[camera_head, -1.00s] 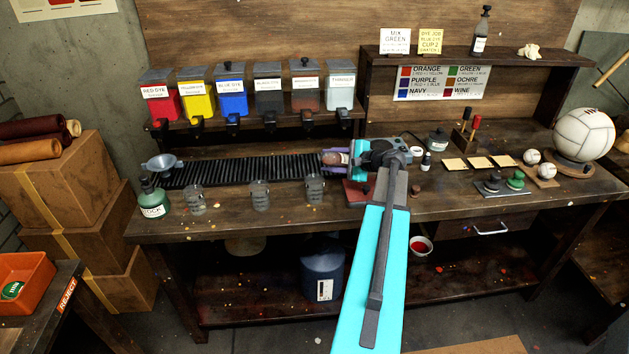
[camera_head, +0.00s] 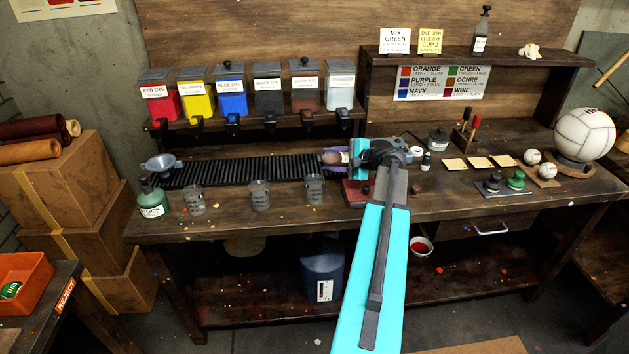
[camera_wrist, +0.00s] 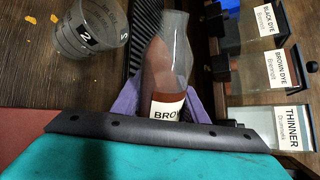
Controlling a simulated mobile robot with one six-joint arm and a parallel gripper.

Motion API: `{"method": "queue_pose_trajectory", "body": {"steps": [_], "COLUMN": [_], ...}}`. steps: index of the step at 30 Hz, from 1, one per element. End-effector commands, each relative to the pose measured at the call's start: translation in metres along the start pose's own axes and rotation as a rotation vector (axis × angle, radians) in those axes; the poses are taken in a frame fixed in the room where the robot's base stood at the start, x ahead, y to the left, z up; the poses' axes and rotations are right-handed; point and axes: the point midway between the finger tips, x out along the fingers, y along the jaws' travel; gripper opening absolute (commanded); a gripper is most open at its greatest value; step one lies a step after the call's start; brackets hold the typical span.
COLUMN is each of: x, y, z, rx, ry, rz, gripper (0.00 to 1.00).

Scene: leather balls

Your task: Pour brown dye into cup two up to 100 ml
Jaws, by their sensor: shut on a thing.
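My gripper (camera_wrist: 150,100) has purple fingers shut around a clear container with a label reading "BRO" (camera_wrist: 167,105). Reddish-brown liquid shows inside it. In the head view, my gripper (camera_head: 333,158) holds it over the back of the bench, near the right end of the black ribbed mat. A clear cup marked 2 (camera_wrist: 88,30) stands at the upper left of the wrist view, apart from the held container. In the head view several clear cups stand in a front row, left (camera_head: 194,200), middle (camera_head: 259,195) and right (camera_head: 314,188); their numbers are unreadable there.
Dye dispensers line the back shelf, including brown (camera_head: 305,90) and thinner (camera_head: 340,90). The black ribbed mat (camera_head: 240,170) lies behind the cups. A funnel (camera_head: 161,163) and green stock bottle (camera_head: 152,197) stand at the left. A reddish plate (camera_head: 357,194) lies below my wrist.

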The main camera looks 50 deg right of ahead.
Motion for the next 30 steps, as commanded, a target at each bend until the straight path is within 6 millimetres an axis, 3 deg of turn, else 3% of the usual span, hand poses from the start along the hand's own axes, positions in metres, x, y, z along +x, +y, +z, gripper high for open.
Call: {"method": "queue_pose_trajectory", "body": {"steps": [30], "x": [0.0], "y": [0.0], "z": [-0.0035], "rx": [-0.077], "ry": [0.037], "rz": [-0.001], "gripper": [0.13]}}
